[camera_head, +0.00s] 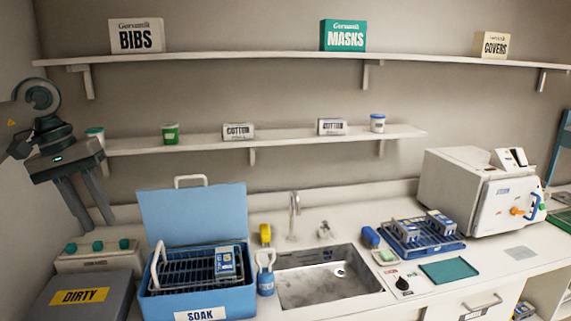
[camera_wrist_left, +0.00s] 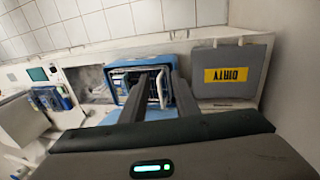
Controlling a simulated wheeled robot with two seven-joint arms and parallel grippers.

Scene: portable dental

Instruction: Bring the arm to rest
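My left gripper (camera_head: 99,223) hangs at the left of the head view, fingers pointing down. It is above the counter, near the DIRTY box and left of the blue soak tub's raised lid. Its two fingers are apart with nothing between them. In the left wrist view the fingers (camera_wrist_left: 157,92) also show a gap, with the soak tub beyond them. My right gripper is in neither view.
The blue SOAK tub (camera_head: 185,303) holds a wire basket with a blue-labelled pack. The grey DIRTY box (camera_head: 60,310) is at the left. A sink (camera_head: 318,285), blue rack (camera_head: 440,245) and white sterilizer (camera_head: 455,185) stand rightward. Two shelves (camera_head: 300,57) line the wall.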

